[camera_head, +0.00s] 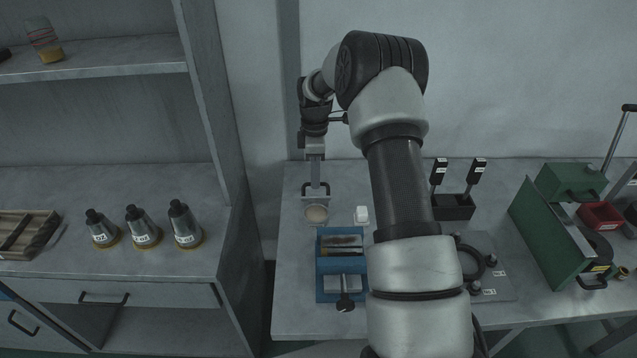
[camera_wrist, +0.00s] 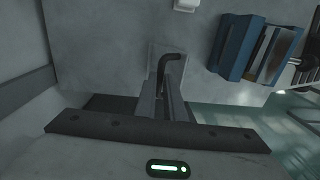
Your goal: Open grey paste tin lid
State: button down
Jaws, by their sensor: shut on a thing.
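The grey paste tin (camera_head: 316,214) stands on the bench near its left end, below my gripper. My gripper (camera_head: 316,187) points down and is shut on the handle. In the wrist view the dark bent handle (camera_wrist: 174,62) comes up between the two fingers (camera_wrist: 172,84). A pale grey square patch lies around it. The fingers hide much of the tin and lid, so I cannot tell how far the lid is raised.
A small white block (camera_head: 361,215) stands right of the tin. A dark stand (camera_head: 453,207) and green case (camera_head: 552,236) are further right. A shelf unit (camera_head: 207,110) rises at left.

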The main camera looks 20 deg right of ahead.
jog(key=w+d+f+b, duration=0.1)
jog(key=w+d+f, duration=0.1)
jog(key=w, duration=0.5)
jog(key=shift+f, duration=0.35)
jog(key=shift+w+d+r, duration=0.1)
jog(key=shift+w+r, duration=0.05)
jog(key=shift+w, duration=0.1)
jog(key=c, duration=1.8)
grip_release()
jog(key=shift+c, duration=0.2)
notch_tip(320, 180, up, 17)
jog(key=w+p, duration=0.1)
jog(key=p, duration=0.4)
jog(key=shift+d+r+p, duration=0.15)
jog(key=shift+p, duration=0.2)
